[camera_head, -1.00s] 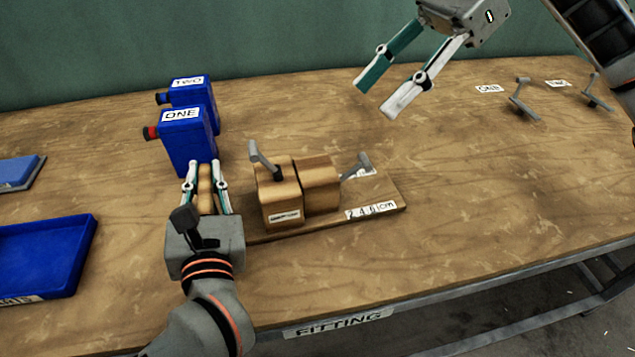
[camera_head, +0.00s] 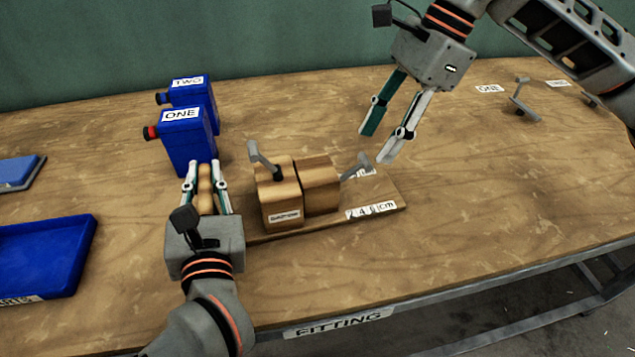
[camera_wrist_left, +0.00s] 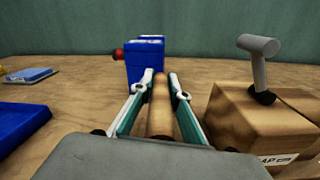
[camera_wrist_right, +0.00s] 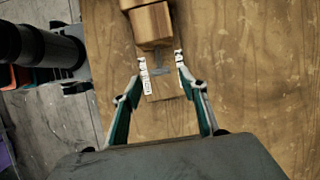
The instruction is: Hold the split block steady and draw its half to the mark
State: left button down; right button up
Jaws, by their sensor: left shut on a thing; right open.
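The split block stands on a wooden base board (camera_head: 395,197) with a marked scale label (camera_head: 371,210). Its left half (camera_head: 278,198) carries a grey lever and a label; its right half (camera_head: 320,186) sits against or very near it, with a grey handle (camera_head: 357,166) on its right side. My left gripper (camera_head: 206,168) is shut on a wooden bar (camera_head: 205,188) left of the block; the bar also shows in the left wrist view (camera_wrist_left: 161,110).
Blue boxes labelled ONE (camera_head: 189,142) and TWO (camera_head: 189,92) stand behind my left gripper. A blue tray (camera_head: 85,250) lies at the left. Small grey handles, one of them here (camera_head: 522,105), stand at the back right. The table right of the board is clear.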

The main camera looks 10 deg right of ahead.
aim_at(367, 158)
jog(key=shift+x, duration=2.8)
grip_shut()
